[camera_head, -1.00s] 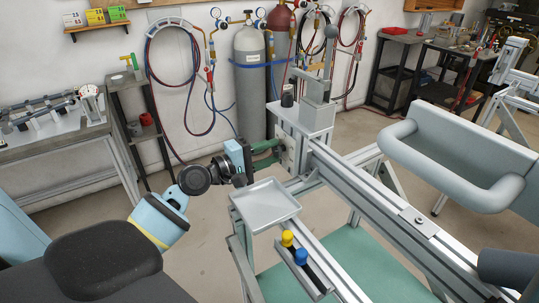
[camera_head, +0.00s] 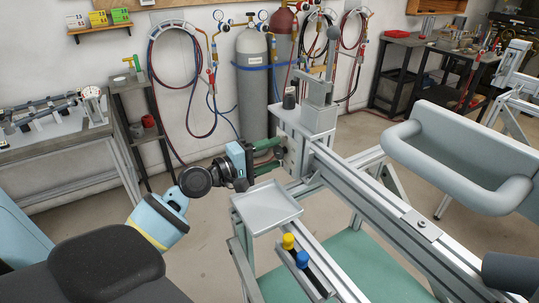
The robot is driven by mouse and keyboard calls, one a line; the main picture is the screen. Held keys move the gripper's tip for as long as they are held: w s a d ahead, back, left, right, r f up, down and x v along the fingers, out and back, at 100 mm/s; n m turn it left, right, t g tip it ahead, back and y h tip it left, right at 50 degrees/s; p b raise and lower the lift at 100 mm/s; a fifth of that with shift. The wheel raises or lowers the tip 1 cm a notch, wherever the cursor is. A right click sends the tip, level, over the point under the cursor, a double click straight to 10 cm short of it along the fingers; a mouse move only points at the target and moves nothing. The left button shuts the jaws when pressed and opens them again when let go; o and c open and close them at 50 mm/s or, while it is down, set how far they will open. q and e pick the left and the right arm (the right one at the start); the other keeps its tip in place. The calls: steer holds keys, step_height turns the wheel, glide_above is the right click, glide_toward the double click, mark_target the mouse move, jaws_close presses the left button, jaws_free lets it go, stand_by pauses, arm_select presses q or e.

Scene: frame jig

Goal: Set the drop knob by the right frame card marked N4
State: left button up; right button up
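My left gripper (camera_head: 267,157) reaches in from the left, its two green fingers pointing right at the side of the grey block (camera_head: 296,148) on the frame jig. The fingers are apart. Their tips are at small dark knob-like parts on that side; I cannot tell whether they touch or grip one. Three cards stand on the wall shelf at the upper left: a white card (camera_head: 75,21), a yellow card (camera_head: 97,18) and a green card (camera_head: 120,15). Their marks are too small to read, and I cannot tell which one is N4. My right gripper is out of view.
A shallow grey tray (camera_head: 265,211) sits below the gripper. A yellow knob (camera_head: 288,241) and a blue knob (camera_head: 302,259) stand in a slotted rail in front of it. A long metal beam (camera_head: 375,200) runs to the lower right. Gas cylinders (camera_head: 251,85) stand behind.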

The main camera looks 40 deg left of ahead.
arm_select(q)
steer(key=shift+s+a+f, duration=0.1)
steer(key=shift+s+a, duration=0.15)
steer(key=shift+s, duration=0.25)
steer(key=b+v, duration=0.1)
steer(key=v, duration=0.5)
steer(key=shift+s+b, duration=0.3)
steer(key=shift+s, duration=0.1)
steer(key=shift+a, duration=0.1)
